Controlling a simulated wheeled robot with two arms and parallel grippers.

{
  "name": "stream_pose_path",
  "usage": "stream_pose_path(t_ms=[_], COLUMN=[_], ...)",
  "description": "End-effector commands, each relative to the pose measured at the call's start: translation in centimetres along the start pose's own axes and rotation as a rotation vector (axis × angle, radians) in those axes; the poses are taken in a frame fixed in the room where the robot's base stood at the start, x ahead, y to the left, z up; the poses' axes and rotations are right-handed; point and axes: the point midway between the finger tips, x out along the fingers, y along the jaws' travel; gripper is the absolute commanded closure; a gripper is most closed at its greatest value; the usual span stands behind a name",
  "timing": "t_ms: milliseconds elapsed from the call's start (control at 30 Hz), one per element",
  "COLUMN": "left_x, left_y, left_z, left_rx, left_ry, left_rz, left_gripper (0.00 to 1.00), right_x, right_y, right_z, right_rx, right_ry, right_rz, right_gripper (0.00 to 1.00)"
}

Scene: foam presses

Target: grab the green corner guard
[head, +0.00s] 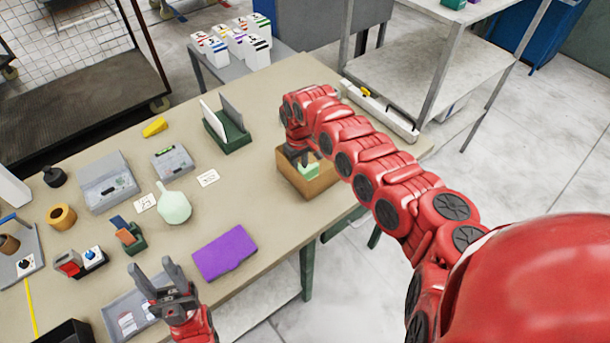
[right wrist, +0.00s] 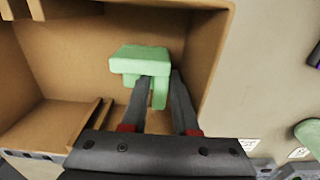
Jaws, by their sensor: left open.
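The green corner guard (right wrist: 140,60) is a pale green angled piece inside an open cardboard box (right wrist: 75,80). In the head view, part of the guard (head: 308,171) shows in the box (head: 318,187), below my right gripper (head: 302,160). In the right wrist view, the fingers of my right gripper (right wrist: 161,88) stand on either side of the guard's short leg. I cannot tell whether they press on it. My left gripper (head: 155,275) is open and empty above the front of the table, over a grey tray (head: 112,312).
A purple case (head: 225,252), a pale green bottle-like object (head: 173,205) and a dark green rack (head: 228,138) stand left of the box on the table (head: 270,215). A long white-grey bar (head: 385,112) lies near the far right edge. The tabletop just left of the box is clear.

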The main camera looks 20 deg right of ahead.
Motion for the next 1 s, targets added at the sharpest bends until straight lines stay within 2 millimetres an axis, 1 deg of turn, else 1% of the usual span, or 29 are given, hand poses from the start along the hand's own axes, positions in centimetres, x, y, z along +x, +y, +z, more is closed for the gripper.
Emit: stream_pose_path(t_ms=[67,100,233,267,733,867,1000], left_x=[0.1,0.2,0.2,0.2,0.0,-0.6,-1.5], left_y=[0.0,0.0,0.0,0.0,0.0,0.0,0.1], left_z=[0.0,0.0,0.0,0.0,0.0,0.1,0.2], left_rx=[0.0,0.0,0.0,0.0,0.0,0.0,0.0], left_ry=[0.0,0.0,0.0,0.0,0.0,0.0,0.0], left_rz=[0.0,0.0,0.0,0.0,0.0,0.0,0.0], left_gripper=[0.5,0.5,0.5,0.5,0.5,0.5,0.5], right_x=[-0.2,-0.2,-0.2,-0.2,-0.4,-1.5,-3.6], right_y=[0.0,0.0,0.0,0.0,0.1,0.1,0.2], right_z=[0.0,0.0,0.0,0.0,-0.1,-0.2,-0.2], right_rx=[0.0,0.0,0.0,0.0,0.001,0.001,0.001], right_ry=[0.0,0.001,0.001,0.001,0.002,0.006,0.009], right_rz=[0.0,0.0,0.0,0.0,0.0,0.001,0.004], right_gripper=[0.72,0.74,0.98,1.0,1.0,1.0,1.0])
